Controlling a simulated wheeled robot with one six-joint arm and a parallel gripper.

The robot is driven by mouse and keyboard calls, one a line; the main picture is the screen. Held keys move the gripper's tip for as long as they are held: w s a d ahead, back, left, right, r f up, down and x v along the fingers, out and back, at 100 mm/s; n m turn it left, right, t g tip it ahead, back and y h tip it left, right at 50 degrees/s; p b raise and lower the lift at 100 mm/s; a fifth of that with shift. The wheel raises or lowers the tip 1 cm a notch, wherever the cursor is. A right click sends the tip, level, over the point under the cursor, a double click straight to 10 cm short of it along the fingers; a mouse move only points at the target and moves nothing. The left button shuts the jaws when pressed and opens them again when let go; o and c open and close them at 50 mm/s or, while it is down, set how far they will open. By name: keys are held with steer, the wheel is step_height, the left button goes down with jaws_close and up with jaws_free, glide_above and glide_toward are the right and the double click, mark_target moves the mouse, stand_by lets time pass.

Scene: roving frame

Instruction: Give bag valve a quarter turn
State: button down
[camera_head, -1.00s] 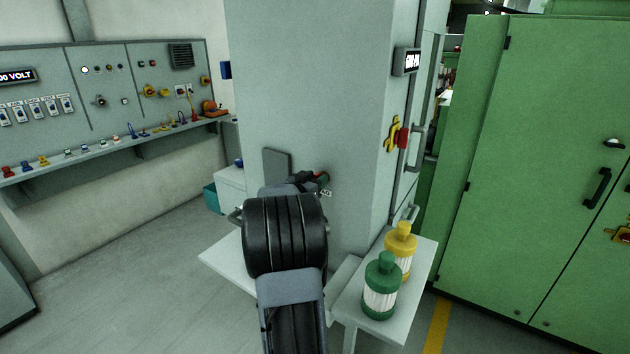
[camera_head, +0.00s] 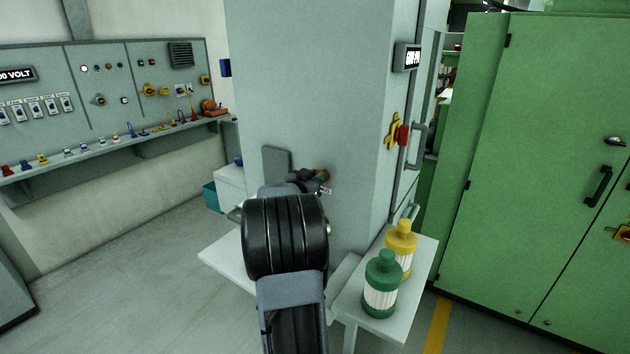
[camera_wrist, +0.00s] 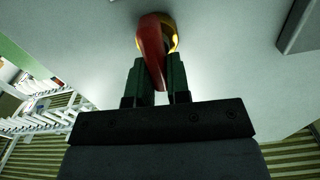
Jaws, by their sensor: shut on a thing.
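The bag valve has a red lever handle (camera_wrist: 151,45) on a round yellow base (camera_wrist: 172,34), mounted on a pale grey panel in the wrist view. My gripper (camera_wrist: 156,74) has a dark green finger on each side of the red handle and is shut on it. The handle slants slightly in the picture, its lower end between the fingers. In the head view my gripper (camera_head: 318,180) is at the face of the grey column, where my arm hides most of the valve.
The grey column (camera_head: 300,80) carries a flat grey plate (camera_head: 276,163) left of the valve. A white table (camera_head: 370,328) bears a green bottle (camera_head: 381,285) and a yellow bottle (camera_head: 401,240). A green cabinet (camera_head: 535,180) stands right.

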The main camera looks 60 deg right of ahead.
steer(key=m+b, duration=0.2)
steer(key=m, duration=0.1)
steer(key=m+b, duration=0.1)
steer(key=shift+s+f+b, duration=0.25)
steer(key=shift+s+b, duration=0.05)
steer(key=m+b, duration=0.2)
steer(key=m, duration=0.1)
steer(key=m+b, duration=0.3)
steer(key=s+f+m+b, duration=0.1)
steer(key=m+b, duration=0.2)
steer(key=m, duration=0.1)
steer(key=shift+f+m+b, duration=0.1)
steer(key=shift+m+b, duration=0.75)
steer(key=shift+m, duration=0.45)
steer(key=c, duration=1.1)
jaws_free()
steer(key=a, duration=1.4)
steer(key=shift+w, duration=0.1)
